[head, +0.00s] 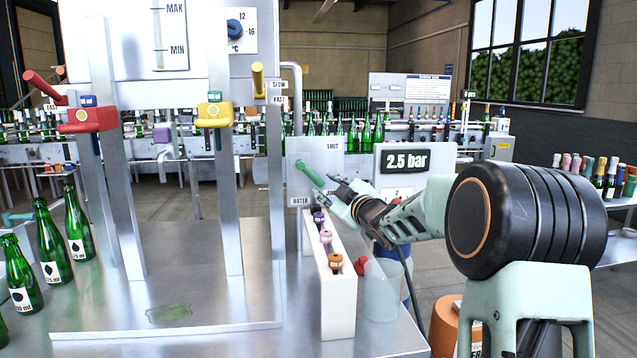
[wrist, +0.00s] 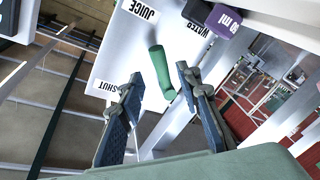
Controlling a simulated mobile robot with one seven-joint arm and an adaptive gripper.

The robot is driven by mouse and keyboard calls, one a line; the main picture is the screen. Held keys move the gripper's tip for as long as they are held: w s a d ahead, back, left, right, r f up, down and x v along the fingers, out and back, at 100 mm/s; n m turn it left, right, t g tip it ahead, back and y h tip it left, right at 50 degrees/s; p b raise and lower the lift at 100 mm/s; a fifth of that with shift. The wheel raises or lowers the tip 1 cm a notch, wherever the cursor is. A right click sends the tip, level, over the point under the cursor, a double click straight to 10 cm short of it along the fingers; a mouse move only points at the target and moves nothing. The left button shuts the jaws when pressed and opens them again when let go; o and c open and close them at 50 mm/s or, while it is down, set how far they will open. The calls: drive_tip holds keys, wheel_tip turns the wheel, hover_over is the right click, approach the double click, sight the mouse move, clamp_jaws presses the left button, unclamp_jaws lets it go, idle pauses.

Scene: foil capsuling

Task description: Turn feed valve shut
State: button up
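The feed valve is a pale panel (head: 328,152) labelled SHUT at upper right and WATER at lower left; the lower right label is mostly hidden by my gripper. Its green handle (head: 307,170) slants down to the right, toward that corner. In the wrist view the panel (wrist: 120,50) shows JUICE, WATER and SHUT labels, and the green handle (wrist: 159,70) lies between my finger lines, its free end toward JUICE. My gripper (head: 323,186) is open at the handle's lower end, its fingers (wrist: 159,75) spread either side of it. I cannot tell whether they touch it.
A display (head: 405,160) reading 2.5 bar stands right of the panel. A white rack (head: 338,300) with several coloured tagged pieces stands below, beside a clear container (head: 382,300). A purple ml tag (wrist: 222,20) shows near my right finger. Green bottles (head: 50,245) stand at left.

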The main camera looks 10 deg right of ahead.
sight(317, 180)
drive_tip(key=shift+x, duration=3.05)
clamp_jaws()
